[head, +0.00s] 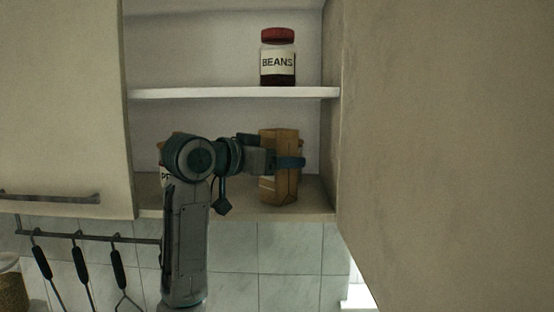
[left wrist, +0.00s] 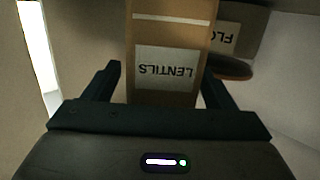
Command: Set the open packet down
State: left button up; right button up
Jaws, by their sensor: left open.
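A brown paper packet (head: 280,188) stands upright on the cupboard's lower shelf (head: 235,211), near its right end. In the left wrist view the packet (left wrist: 172,30) shows a white label reading LENTILS, upside down in the picture. My left gripper (head: 289,162) reaches in from the left at the height of the packet's upper half. Its jaws (left wrist: 162,85) are open, with one finger on each side of the packet. I cannot tell whether the fingers touch it, or whether the packet's top is open. My right gripper is not in view.
A jar of beans (head: 278,62) with a red lid stands on the upper shelf (head: 215,93). Another labelled container (head: 165,179) is mostly hidden behind my arm. Cupboard doors (head: 60,110) flank the opening.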

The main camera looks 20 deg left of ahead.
pick_arm(q)
jog(key=shift+s+a+b, duration=0.25)
jog(key=shift+s+b, duration=0.05)
jog(key=b+v, duration=0.6)
jog(key=v, duration=0.5)
jog(key=shift+s, duration=0.2)
jog(key=shift+w, duration=0.1)
